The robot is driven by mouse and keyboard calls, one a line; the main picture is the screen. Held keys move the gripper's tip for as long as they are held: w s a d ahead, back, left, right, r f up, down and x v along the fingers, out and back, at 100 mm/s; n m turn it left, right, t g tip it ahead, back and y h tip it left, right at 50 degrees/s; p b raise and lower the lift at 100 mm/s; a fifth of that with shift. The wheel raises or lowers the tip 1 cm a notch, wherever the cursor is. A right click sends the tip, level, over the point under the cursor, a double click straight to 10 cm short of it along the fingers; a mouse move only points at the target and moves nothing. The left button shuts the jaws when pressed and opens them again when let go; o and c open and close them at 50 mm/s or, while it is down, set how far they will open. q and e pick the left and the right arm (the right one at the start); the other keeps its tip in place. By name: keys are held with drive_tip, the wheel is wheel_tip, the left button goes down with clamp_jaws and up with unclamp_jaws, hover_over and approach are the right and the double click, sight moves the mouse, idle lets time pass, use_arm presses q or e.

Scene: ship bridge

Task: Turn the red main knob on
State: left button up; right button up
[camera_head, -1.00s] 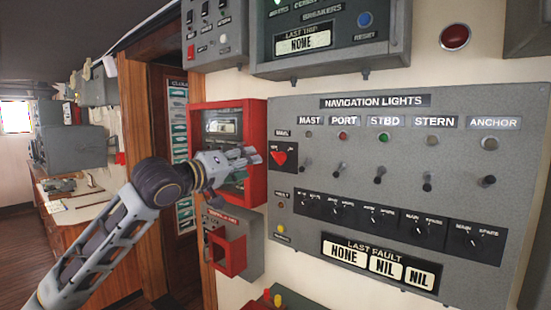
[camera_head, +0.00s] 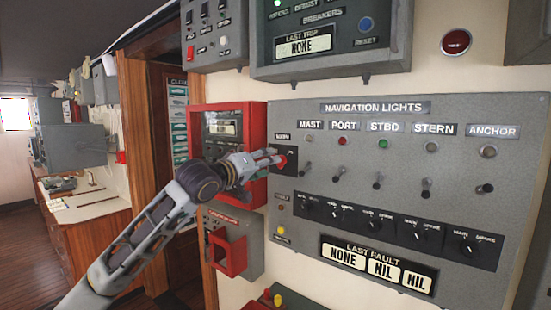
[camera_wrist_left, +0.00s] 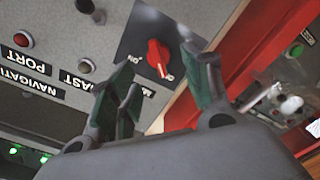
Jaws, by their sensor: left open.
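The red main knob (camera_head: 283,162) sits on a dark plate at the upper left of the grey navigation lights panel (camera_head: 400,190). My left gripper (camera_head: 276,156) is at the knob in the head view, its fingers partly covering the knob and plate. In the left wrist view the knob (camera_wrist_left: 158,57) shows clear, lying between and beyond the two open fingers (camera_wrist_left: 165,85). The fingers are spread, with a gap to the knob on both sides, and I see no contact. My right gripper is not in view.
A red-framed box (camera_head: 228,120) is just left of the panel, behind my left wrist. A grey box with a red frame (camera_head: 232,250) hangs below it. Toggle switches, including one under MAST (camera_head: 308,168), stick out right of the knob.

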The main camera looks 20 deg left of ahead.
use_arm(q)
drive_tip(key=shift+p+x, duration=0.7)
drive_tip(key=shift+x, duration=2)
drive_tip(key=c, duration=1)
drive_tip(key=shift+o, duration=0.2)
